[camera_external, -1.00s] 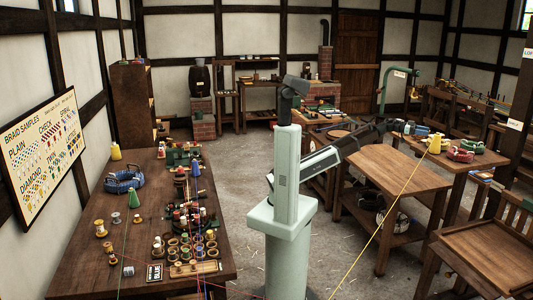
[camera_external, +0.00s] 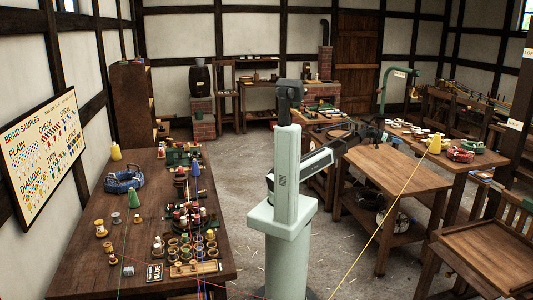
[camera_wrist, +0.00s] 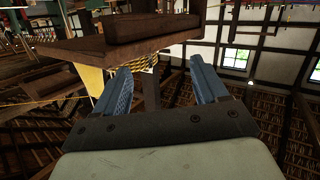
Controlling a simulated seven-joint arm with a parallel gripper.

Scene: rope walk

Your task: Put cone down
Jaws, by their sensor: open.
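A yellow cone (camera_external: 435,144) stands upright on the right-hand table (camera_external: 462,160), with a yellow thread running from it down towards the front. My gripper (camera_external: 385,136) is to the left of this cone, apart from it, near the table's left end. In the wrist view my gripper (camera_wrist: 160,66) shows two blue fingers spread wide, with nothing held between them. A yellow shape (camera_wrist: 92,79), probably the cone, shows beyond the left finger there, with a thin yellow thread near it.
A second yellow cone (camera_external: 116,151) and a green cone (camera_external: 134,199) stand on the left table (camera_external: 75,255), among several spools. White cups (camera_external: 422,132) and red and green coils (camera_external: 461,154) lie near the yellow cone. A lower bare table (camera_external: 395,168) stands before it.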

